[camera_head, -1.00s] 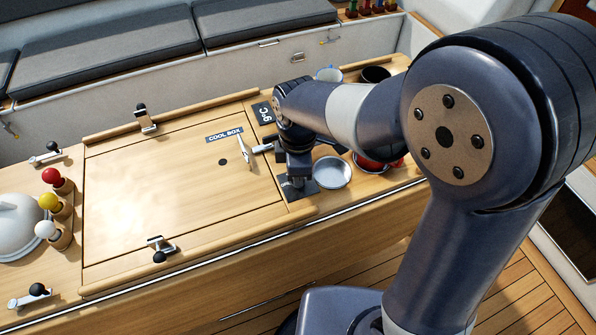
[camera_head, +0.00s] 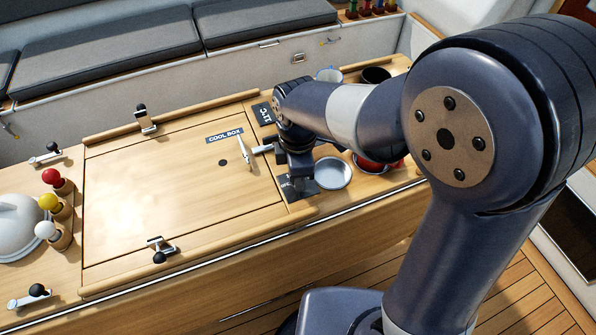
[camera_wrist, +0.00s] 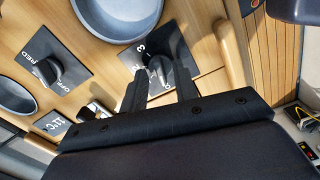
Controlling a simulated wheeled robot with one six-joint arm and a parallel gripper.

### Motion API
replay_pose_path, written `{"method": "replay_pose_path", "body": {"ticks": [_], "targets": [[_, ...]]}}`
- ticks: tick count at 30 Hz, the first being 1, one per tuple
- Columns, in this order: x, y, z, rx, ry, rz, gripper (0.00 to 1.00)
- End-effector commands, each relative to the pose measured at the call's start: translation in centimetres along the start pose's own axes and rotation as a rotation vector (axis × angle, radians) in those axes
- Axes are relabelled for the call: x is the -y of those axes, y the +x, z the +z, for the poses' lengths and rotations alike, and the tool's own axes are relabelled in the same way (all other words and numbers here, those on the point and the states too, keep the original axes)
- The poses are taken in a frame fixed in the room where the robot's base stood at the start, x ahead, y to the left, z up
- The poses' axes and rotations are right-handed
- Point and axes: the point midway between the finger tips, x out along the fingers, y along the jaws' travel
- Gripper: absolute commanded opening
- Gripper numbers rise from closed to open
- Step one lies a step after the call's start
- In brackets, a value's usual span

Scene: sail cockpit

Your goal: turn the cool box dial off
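The numbered dial, likely the cool box dial, has a black plate (camera_head: 300,189) at the counter's right part. In the wrist view its dark knob (camera_wrist: 160,68) stands between my gripper's fingers. A "3" shows on the plate; the other marks and the exact pointer setting are hard to read. My gripper (camera_wrist: 160,82) is open, with one finger on either side of the knob; I cannot tell whether either touches it. In the head view my gripper (camera_head: 298,168) hides the knob. The display (camera_head: 264,113) reads about 11°C, also in the wrist view (camera_wrist: 52,123).
A second dial (camera_wrist: 50,70) on a black plate stands nearby. A round metal dish (camera_head: 333,173) and a red item (camera_head: 370,165) are close to the gripper's right. The cool box lid (camera_head: 170,200), with a white handle (camera_head: 244,152), lies left. Knobbed levers (camera_head: 50,201) stand far left.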

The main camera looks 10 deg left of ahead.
Motion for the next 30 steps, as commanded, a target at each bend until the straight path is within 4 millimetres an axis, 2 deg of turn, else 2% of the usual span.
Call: {"method": "replay_pose_path", "body": {"ticks": [7, 11, 24, 30], "targets": [[0.0, 0.0, 0.0, 0.0, 0.001, -0.001, 0.3], [0.0, -0.9, 0.0, 0.0, 0.001, 0.0, 0.3], [-0.1, -9.0, 0.0, -0.001, 0.0, 0.003, 0.3], [0.0, -10.7, 0.0, 0.0, 0.0, 0.0, 0.3]]}}
